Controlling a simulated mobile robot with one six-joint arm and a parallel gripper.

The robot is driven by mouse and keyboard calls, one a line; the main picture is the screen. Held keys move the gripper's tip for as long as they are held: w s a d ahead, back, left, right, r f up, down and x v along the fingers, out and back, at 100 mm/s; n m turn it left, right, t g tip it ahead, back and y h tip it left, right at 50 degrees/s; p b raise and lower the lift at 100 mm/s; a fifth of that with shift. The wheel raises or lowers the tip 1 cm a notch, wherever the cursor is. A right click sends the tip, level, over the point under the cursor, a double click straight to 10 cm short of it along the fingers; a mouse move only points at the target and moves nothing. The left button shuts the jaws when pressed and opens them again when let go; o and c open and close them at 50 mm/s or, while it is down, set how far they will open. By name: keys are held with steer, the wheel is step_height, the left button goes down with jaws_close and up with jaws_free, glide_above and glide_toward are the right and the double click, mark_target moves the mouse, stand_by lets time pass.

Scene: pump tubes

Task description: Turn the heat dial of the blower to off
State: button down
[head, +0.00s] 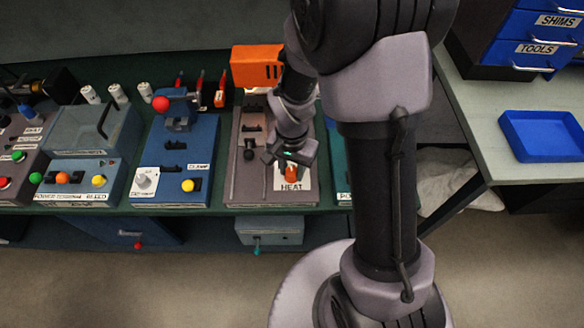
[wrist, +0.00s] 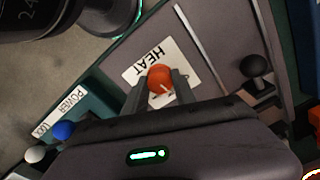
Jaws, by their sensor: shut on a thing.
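The blower (head: 249,155) is a grey panel on the bench with an orange housing (head: 257,67) at its back. Its heat dial (head: 291,172) is an orange-red knob on a white plate labelled HEAT (head: 292,187), near the front edge. The dial also shows in the wrist view (wrist: 160,78), with a white pointer mark beside it. My gripper (head: 290,164) points down over the dial, and its two fingers (wrist: 157,88) are closed on either side of the knob. The fingers hide part of the plate, so the dial's setting is not readable.
A black-knobbed lever (wrist: 254,68) stands on the same panel beside the dial. A teal unit labelled POWER (wrist: 62,112) with blue and white knobs sits close on the other side. The blue clamp unit (head: 178,160) is to the left. A blue tray (head: 541,132) lies on the right bench.

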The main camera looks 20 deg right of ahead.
mark_target(292, 172)
steer(key=n, duration=0.4)
steer(key=shift+p, duration=0.3)
steer(key=shift+n+p, duration=0.3)
steer(key=shift+n, duration=1.1)
steer(key=c, duration=1)
jaws_free()
step_height(292, 172, up, 18)
steer(key=p, duration=0.6)
steer(key=shift+f+p, duration=0.25)
steer(key=shift+p, duration=0.15)
